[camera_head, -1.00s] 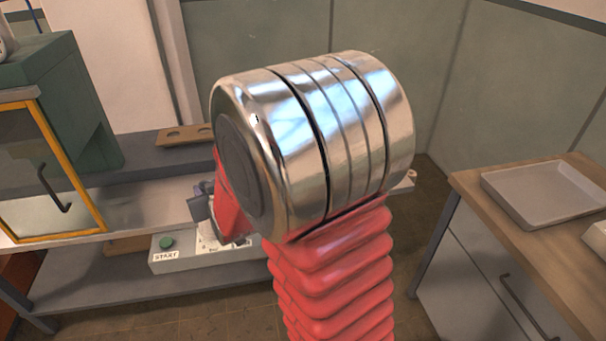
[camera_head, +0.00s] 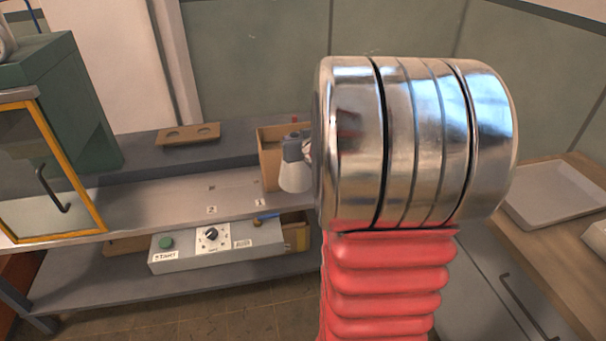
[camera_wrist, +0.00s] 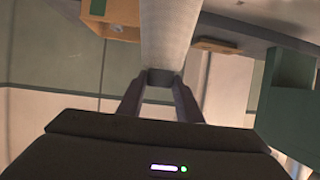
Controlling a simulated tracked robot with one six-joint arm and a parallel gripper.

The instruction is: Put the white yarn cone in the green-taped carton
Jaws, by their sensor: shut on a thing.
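The white yarn cone (camera_head: 294,178) hangs from my gripper (camera_head: 293,148), its wide end down, above the grey shelf and in front of an open brown carton. My gripper also shows in the wrist view (camera_wrist: 160,88), its two fingers shut on the cone (camera_wrist: 168,38). The carton (camera_head: 269,158) stands on the bench behind the cone, partly hidden by the cone and my arm. In the wrist view a carton (camera_wrist: 113,28) with a green patch (camera_wrist: 97,7) shows at the upper left, apart from the cone.
A panel with a green START button (camera_head: 166,242) and a dial sits on the lower shelf; another carton (camera_head: 299,234) is partly hidden beside it. A two-hole wooden plate (camera_head: 188,134) lies left of the bench carton. A yellow-framed door (camera_head: 51,172) stands at left. The middle shelf has free room.

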